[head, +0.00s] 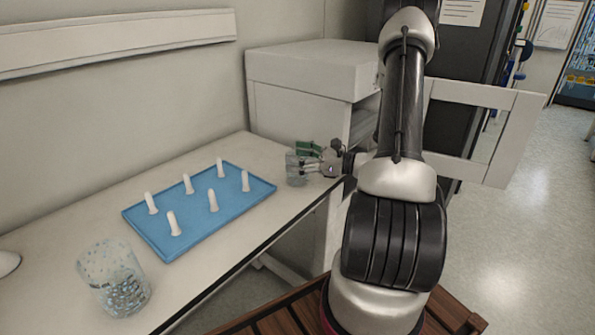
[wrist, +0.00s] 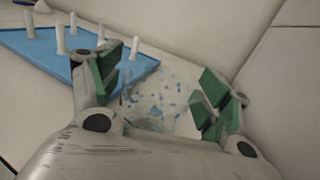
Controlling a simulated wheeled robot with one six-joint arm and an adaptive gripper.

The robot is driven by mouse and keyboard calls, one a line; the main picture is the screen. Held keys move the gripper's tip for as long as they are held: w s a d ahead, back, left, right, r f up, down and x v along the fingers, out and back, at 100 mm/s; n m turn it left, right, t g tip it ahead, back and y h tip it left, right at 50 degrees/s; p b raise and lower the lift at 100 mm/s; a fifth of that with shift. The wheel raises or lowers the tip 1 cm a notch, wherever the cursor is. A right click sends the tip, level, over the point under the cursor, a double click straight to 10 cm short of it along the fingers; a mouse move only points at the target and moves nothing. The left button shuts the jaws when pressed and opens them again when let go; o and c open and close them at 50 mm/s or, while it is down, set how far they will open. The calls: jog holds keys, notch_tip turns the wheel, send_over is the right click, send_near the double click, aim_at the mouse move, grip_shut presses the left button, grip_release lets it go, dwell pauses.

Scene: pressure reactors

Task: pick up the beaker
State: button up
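A small clear beaker with blue speckles (head: 294,170) stands near the far right end of the white bench in the head view. My gripper (head: 306,158) reaches it from the right, with its fingers around the beaker. In the wrist view the beaker (wrist: 156,100) lies between the two green finger pads of my gripper (wrist: 160,75). The pads are wide apart, and I cannot tell whether either touches the glass. Part of the beaker is hidden behind the fingers. A larger speckled beaker (head: 113,282) stands at the near left of the bench.
A blue tray with several upright white pegs (head: 190,238) lies left of my gripper; it also shows in the wrist view (wrist: 35,52). A white cabinet (head: 305,70) stands behind. The bench's front edge runs close beside the small beaker.

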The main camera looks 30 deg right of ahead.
jog(key=c, duration=0.7)
jog(key=shift+r, duration=0.1)
jog(key=shift+c, duration=0.2)
